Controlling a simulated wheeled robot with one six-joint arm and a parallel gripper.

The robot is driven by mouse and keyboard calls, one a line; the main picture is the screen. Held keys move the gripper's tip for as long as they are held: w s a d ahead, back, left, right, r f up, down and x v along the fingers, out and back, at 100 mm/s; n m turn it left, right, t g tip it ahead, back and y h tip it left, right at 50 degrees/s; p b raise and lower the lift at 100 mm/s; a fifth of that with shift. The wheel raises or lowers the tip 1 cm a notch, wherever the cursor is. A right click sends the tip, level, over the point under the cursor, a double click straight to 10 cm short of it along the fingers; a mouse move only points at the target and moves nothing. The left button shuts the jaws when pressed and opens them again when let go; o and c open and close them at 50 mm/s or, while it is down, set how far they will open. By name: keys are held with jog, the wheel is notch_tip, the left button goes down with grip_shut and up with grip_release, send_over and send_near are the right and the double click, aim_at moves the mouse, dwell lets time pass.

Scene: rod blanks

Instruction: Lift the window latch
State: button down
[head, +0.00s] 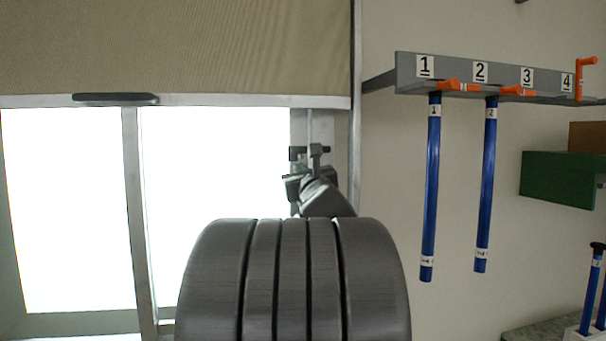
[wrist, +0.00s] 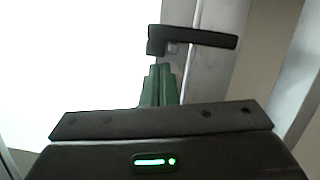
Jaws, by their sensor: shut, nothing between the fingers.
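The window latch (wrist: 195,38) is a dark lever on the pale window frame in the wrist view. Its thick pivot end is at the left, and its arm lies nearly level, pointing right. My gripper (wrist: 160,70) is shut and empty, its two dark green fingers together. The fingertips appear just below the latch's pivot end in that view; I cannot tell whether they touch it. In the head view my gripper (head: 316,150) is small and dark in front of the frame's right side, and the latch is hard to make out there.
A beige blind (head: 180,45) hangs over the upper window (head: 215,200). Right of it, a grey wall rack (head: 440,75) numbered 1 to 4 has orange levers and two hanging blue rods (head: 431,190). A green box (head: 558,180) is further right. My arm blocks the lower middle.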

jog(key=shift+a+r+p, duration=0.1)
jog(key=shift+r+p, duration=0.25)
jog(key=shift+r, duration=0.4)
